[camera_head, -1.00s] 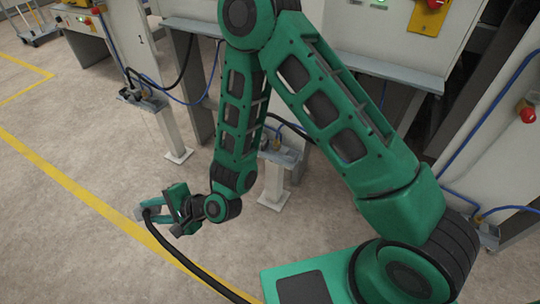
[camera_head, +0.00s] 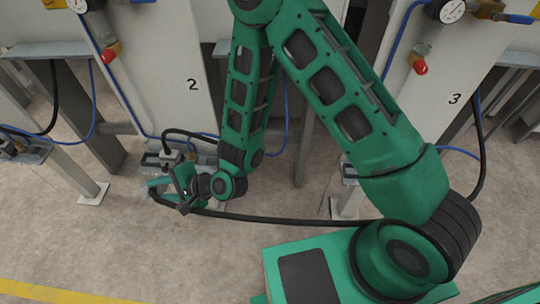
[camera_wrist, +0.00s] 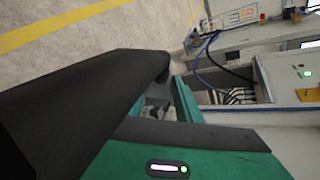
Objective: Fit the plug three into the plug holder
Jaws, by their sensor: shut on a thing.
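My gripper (camera_head: 160,190) is at the left in the head view, low in front of panel 2. It is shut on a plug, which I take to be plug three; its body is mostly hidden by the fingers. A thick black cable (camera_head: 290,220) runs from the gripper rightwards, behind my arm, towards panel 3 (camera_head: 456,98). In the wrist view the cable (camera_wrist: 90,90) crosses close to the camera beside my green fingers (camera_wrist: 180,100). A holder stand (camera_head: 347,172) in front of panel 3 is partly hidden by my arm.
Another holder stand (camera_head: 155,160) with a black-cabled plug is right behind my gripper, by panel 2 (camera_head: 190,60). A further stand (camera_head: 25,155) is at the far left. Blue hoses hang from the panels. The floor in front is clear.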

